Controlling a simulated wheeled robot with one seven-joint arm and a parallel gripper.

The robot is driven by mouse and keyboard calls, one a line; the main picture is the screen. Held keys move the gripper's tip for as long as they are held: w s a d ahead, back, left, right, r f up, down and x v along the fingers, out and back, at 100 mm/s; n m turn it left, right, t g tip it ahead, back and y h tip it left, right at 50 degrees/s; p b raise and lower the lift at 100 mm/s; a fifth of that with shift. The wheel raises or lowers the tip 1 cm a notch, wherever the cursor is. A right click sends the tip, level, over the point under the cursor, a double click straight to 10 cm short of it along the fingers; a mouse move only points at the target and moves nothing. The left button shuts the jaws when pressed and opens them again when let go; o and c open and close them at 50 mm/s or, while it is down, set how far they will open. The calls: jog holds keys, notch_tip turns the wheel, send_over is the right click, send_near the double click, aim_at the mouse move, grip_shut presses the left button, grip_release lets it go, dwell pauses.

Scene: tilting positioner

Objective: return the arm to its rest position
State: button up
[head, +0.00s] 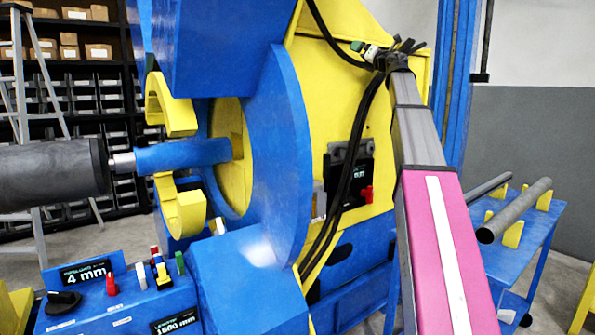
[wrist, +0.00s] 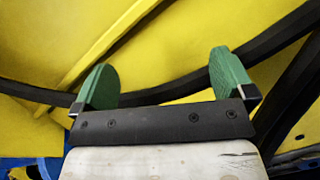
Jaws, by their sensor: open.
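My gripper (head: 364,49) is small in the head view, at the raised far end of my arm, in front of the upper part of the yellow machine panel (head: 338,125). My magenta and grey arm (head: 440,240) reaches up from the bottom right. In the wrist view, the two green fingers of my gripper (wrist: 160,60) stand wide apart with nothing between them. The yellow panel (wrist: 190,30) and black cables (wrist: 45,95) lie beyond the fingers. I cannot tell how far the fingertips are from them.
The blue positioner wheel (head: 282,150) with yellow jaws stands left of my arm. A dark cylinder (head: 50,172) is at far left, above a control panel (head: 125,290). A blue cart (head: 520,250) carries pipes (head: 515,210) on the right. Shelves (head: 110,130) stand behind.

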jog(key=w+d+f+m+t+h, duration=0.15)
jog(key=f+m+h, duration=0.45)
jog(key=f+m, duration=0.6)
jog(key=w+d+f+m+t+h, duration=0.1)
jog(key=d+f+m+h, duration=0.4)
jog(key=f, duration=1.1)
jog(key=s+f+m+g+h, duration=0.35)
jog(key=f+m, duration=0.25)
jog(key=f, duration=0.6)
jog(key=s+f+m+g+h, duration=0.2)
jog(key=f+m+g, duration=0.25)
jog(key=f, duration=0.85)
jog(key=s+a+f+m+g+y, duration=0.1)
jog(key=s+a+f+m+g, duration=0.15)
jog(key=s+f, duration=0.65)
jog(key=s+a+f+m+g+y, duration=0.1)
jog(key=s+a+f+m+g, duration=0.25)
jog(key=f, duration=0.95)
jog(key=s+a+f+m+g+y, duration=0.1)
jog(key=s+a+f+g+y, duration=0.1)
jog(key=s+f, duration=0.4)
jog(key=s+a+f+m+g+y, duration=0.1)
jog(key=s+a+f+g, duration=0.3)
jog(key=s, duration=0.9)
notch_tip(320, 180, down, 3)
jog(key=shift+s+r+m+g+y, duration=0.2)
jog(key=shift+s+m+g+y, duration=0.2)
jog(key=shift+g, duration=0.35)
